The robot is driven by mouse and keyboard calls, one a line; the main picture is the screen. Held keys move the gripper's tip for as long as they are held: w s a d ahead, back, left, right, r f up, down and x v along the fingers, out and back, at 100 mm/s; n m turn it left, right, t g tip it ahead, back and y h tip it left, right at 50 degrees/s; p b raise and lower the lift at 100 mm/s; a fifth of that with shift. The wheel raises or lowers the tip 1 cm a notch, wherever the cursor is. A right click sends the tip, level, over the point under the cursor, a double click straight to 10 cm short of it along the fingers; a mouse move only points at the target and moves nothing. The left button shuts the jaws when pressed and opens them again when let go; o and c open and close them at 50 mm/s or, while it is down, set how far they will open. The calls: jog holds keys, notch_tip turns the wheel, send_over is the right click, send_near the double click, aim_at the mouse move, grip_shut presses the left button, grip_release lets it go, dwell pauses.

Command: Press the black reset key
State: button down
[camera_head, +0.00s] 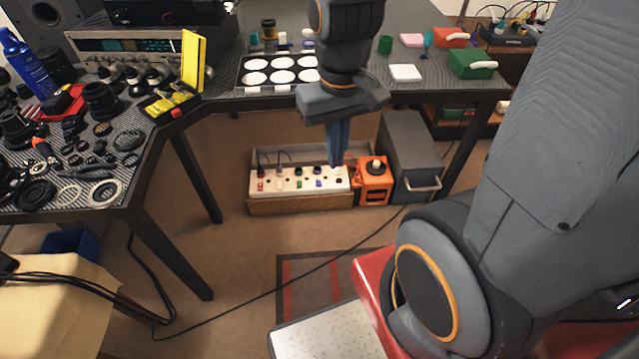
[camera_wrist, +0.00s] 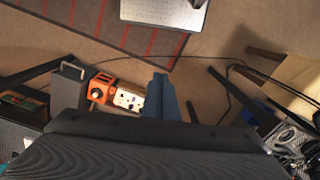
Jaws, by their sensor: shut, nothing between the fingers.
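A white power strip (camera_head: 300,182) lies in an open cardboard box (camera_head: 300,207) on the floor under the bench. Plugs and coloured switches sit along its top. A small dark spot (camera_head: 339,181) near its right end may be the black reset key, but it is too small to be sure. My gripper (camera_head: 336,163) points down above the right end of the strip, its blue fingers shut and empty. I cannot tell whether the tips touch it. In the wrist view the shut fingers (camera_wrist: 160,76) hide part of the strip (camera_wrist: 129,99).
The bench edge and legs are close around my arm. A black cable (camera_head: 290,287) crosses the floor in front.

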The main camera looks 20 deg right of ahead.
jog(key=m+t+h+b, duration=0.2)
jog(key=m+t+b, duration=0.8)
jog(key=b, duration=3)
send_over(340, 182)
notch_tip(340, 182, down, 56)
jog(key=m+g, duration=0.1)
jog(key=shift+a+f, duration=0.1)
jog(key=shift+f+b, duration=0.1)
jog(key=shift+b, duration=0.2)
notch_tip(340, 182, down, 8)
jog(key=b, duration=0.7)
jog(key=shift+r, duration=0.25)
jog(key=shift+f, duration=0.55)
jog(key=shift+f, duration=0.1)
